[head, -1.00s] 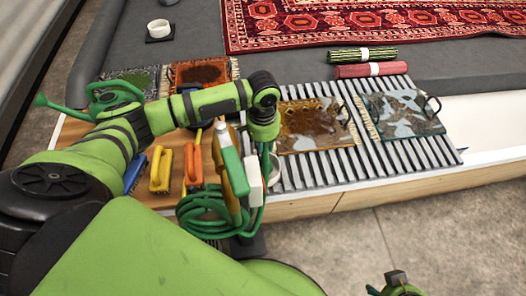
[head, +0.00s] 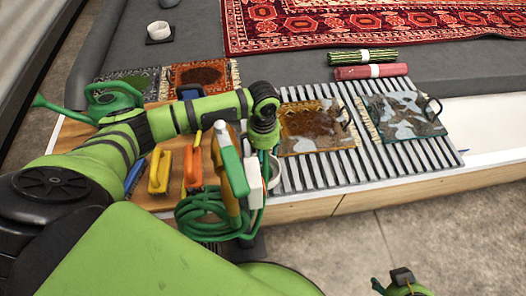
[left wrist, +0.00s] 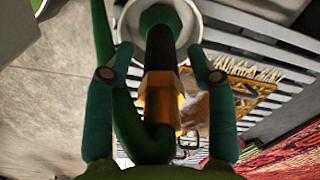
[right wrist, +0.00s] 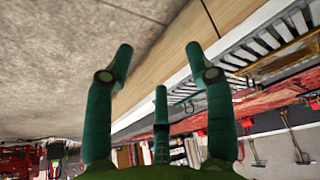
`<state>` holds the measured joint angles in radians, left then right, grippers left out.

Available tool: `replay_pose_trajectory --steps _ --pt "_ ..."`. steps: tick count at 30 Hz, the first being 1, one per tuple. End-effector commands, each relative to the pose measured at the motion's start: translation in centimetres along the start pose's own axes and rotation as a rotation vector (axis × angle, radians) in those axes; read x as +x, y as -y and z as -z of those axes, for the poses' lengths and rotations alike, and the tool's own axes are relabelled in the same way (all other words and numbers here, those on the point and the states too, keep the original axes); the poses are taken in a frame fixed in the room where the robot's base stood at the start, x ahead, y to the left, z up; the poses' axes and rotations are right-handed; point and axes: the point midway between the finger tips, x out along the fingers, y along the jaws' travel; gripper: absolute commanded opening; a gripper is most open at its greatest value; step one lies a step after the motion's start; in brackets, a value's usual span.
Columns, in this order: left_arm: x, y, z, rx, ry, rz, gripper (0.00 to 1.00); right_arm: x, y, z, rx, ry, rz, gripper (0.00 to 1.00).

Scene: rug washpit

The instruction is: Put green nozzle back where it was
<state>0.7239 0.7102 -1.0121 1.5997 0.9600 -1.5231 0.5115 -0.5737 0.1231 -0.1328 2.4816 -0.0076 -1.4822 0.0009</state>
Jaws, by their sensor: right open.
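The green nozzle (head: 233,168) shows as a green-and-white body beside yellow parts, just left of my left gripper (head: 258,185). A green hose (head: 208,212) is coiled below it. In the left wrist view my left gripper (left wrist: 161,62) has its fingers spread. A black-and-yellow part (left wrist: 160,90) lies between them in the picture, with clear gaps on both sides. A white round cup (left wrist: 188,20) with dark green inside it is beyond the fingertips. Whether the nozzle sits in a holder is hidden. My right gripper (right wrist: 158,58) is open and empty.
A green watering can (head: 108,101) is behind my left arm. Rug samples (head: 316,128) lie on the slatted rack (head: 290,170).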

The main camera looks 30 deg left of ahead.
Motion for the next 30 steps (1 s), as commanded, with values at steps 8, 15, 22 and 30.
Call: replay_pose_trajectory --steps 8,15,22,30 --pt "-0.3 0.1 0.0 0.000 -0.001 0.001 0.56 0.1 0.2 0.8 -0.003 -0.039 0.002 0.55" --pt "-4.9 0.0 0.1 0.000 -0.003 0.000 0.56 2.0 -0.1 -2.6 0.008 0.129 0.003 0.55" --pt "-9.2 0.0 0.1 0.000 -0.002 0.000 0.56 5.7 0.1 -3.7 0.005 0.149 0.008 0.55" --pt "-12.1 0.0 0.1 0.000 0.000 0.000 0.56 8.1 0.3 -5.0 0.003 0.162 0.011 0.55"
